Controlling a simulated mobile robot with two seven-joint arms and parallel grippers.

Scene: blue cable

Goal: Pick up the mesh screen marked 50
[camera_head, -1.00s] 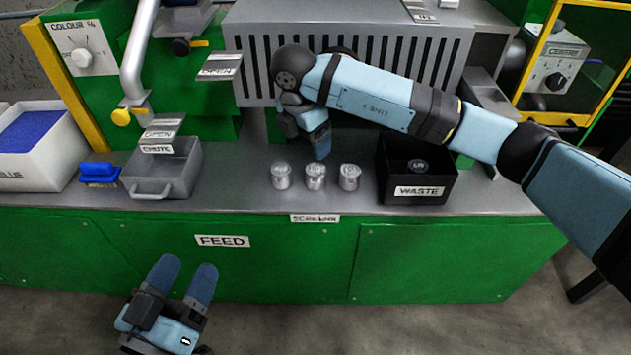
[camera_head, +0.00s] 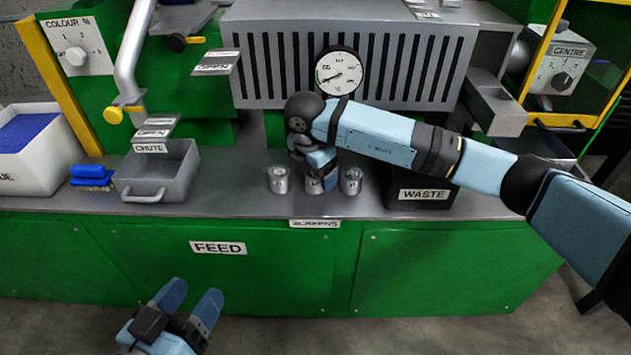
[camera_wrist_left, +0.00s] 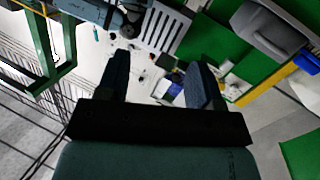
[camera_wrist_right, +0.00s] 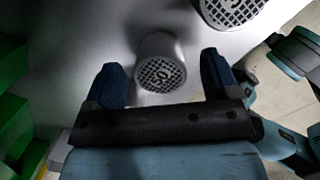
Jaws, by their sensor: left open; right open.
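Three small silver mesh screens stand in a row on the grey bench: a left one (camera_head: 278,180), a middle one (camera_head: 313,184) and a right one (camera_head: 351,180). My right gripper (camera_head: 322,180) is open at the middle screen and partly hides it. In the right wrist view a mesh screen marked 50 (camera_wrist_right: 160,75) stands upright between the two open blue fingers, with no clear contact. Another mesh screen (camera_wrist_right: 230,12) shows at the top right. My left gripper (camera_head: 190,300) is open and empty, low in front of the green cabinet.
A black WASTE bin (camera_head: 422,192) stands right of the screens, partly behind my right arm. A grey CHUTE drawer (camera_head: 160,175), a blue brush (camera_head: 92,176) and a white box (camera_head: 30,160) are to the left. A round gauge (camera_head: 338,72) is on the vented housing.

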